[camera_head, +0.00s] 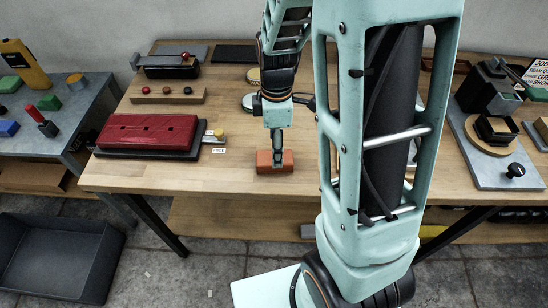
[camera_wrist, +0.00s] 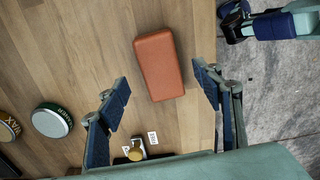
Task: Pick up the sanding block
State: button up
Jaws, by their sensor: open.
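The sanding block is most likely the orange-brown rectangular block (camera_head: 264,160) lying flat on the wooden table near its front edge. In the wrist view the block (camera_wrist: 159,66) lies beyond and between the open fingers, slightly tilted in the picture, with a gap to each fingertip. My gripper (camera_head: 277,158) hangs over the block in the head view and hides the block's middle. In the wrist view my gripper (camera_wrist: 162,92) has its two blue-padded fingers spread wide with nothing between the pads. Whether the fingers are down beside the block or above it is hard to tell.
A red case (camera_head: 150,131) on a dark base lies to the left. A small brass-topped item (camera_wrist: 136,150) with white tags and round tins (camera_wrist: 52,120) lie nearby. The table's front edge (camera_wrist: 212,130) is close to the right finger. Bare wood surrounds the block.

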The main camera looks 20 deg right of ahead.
jog(key=shift+a+f, duration=0.2)
jog(key=shift+f, duration=2.55)
jog(key=shift+c, duration=0.6)
jog(key=c, duration=1.2)
jog(key=shift+r, duration=0.1)
jog(key=shift+w+r+p, duration=0.1)
jog(key=shift+r+p, duration=0.4)
notch_tip(320, 180, up, 2)
jog(key=shift+r+p, duration=0.15)
jog(key=shift+p, duration=0.6)
jog(key=s+a+r+p, duration=0.2)
jog(key=s+r, duration=0.1)
jog(key=s, duration=0.1)
jog(key=s+a+r+p, duration=0.3)
jog(key=s, duration=0.1)
jog(key=s+a+r+p, duration=0.2)
jog(key=s+r, duration=0.1)
jog(key=shift+s+a+r+p, duration=0.3)
jog(key=shift+s+a+p, duration=0.05)
jog(key=shift+s, duration=0.05)
